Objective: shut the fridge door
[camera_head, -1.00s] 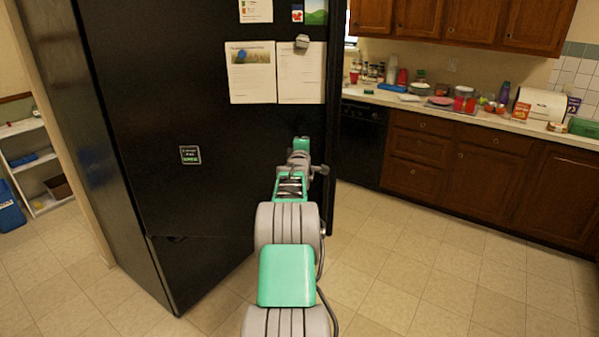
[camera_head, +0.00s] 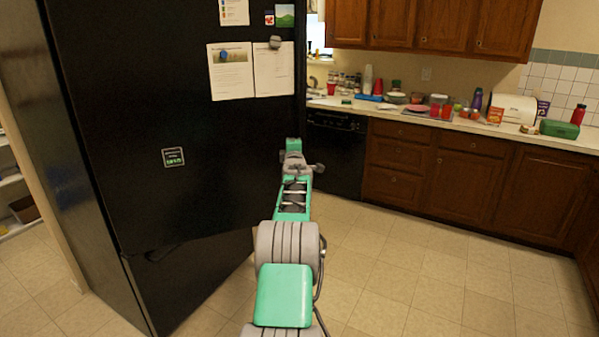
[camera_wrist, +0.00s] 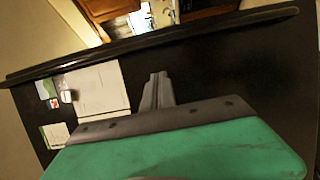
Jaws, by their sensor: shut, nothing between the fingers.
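The black fridge door (camera_head: 190,195) fills the left half of the head view, with papers and magnets on its upper part. It stands at an angle, and a slanting gap line shows between it and the lower part of the black fridge. The door surface (camera_wrist: 230,80) also shows in the wrist view, with its long dark edge across the top. My gripper (camera_wrist: 157,80) is shut and empty, close in front of the door; I cannot tell whether it touches. In the head view, my gripper tips are hidden behind my own arm.
A counter (camera_head: 420,116) with many jars, bottles and cups runs along the back right, above brown cabinets (camera_head: 440,175) and a black dishwasher (camera_head: 335,150). The tiled floor (camera_head: 420,280) to the right is clear. A white shelf (camera_head: 10,190) stands at the far left.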

